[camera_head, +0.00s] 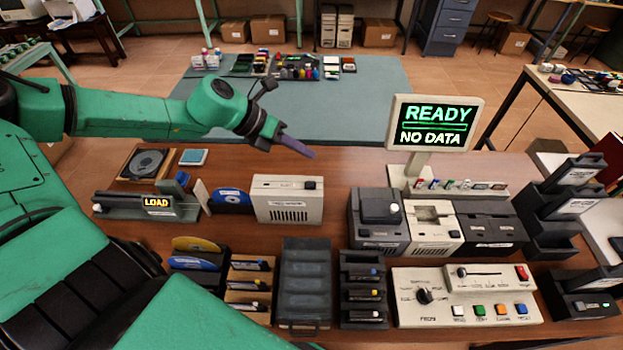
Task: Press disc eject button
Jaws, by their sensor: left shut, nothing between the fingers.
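My left gripper (305,150) reaches in from the left, shut and empty, its fingers pointing right and down. In the picture it is above the beige box drive (287,208), apart from it. That box has a vent grille on its front and a dark button-like part (310,184) at its top right. A blue disc (232,197) stands upright in a holder just left of the box. A dark unit with a lit LOAD sign (158,205) is further left. No label on any button reads clearly as eject. My right gripper is not in view.
A screen (435,122) reads READY and NO DATA. Dark and beige units (378,222) stand right of centre. A control panel (465,297) with a knob and coloured buttons is at front right. Disc and cartridge racks (252,285) fill the front. Bare wood (350,165) shows behind the box.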

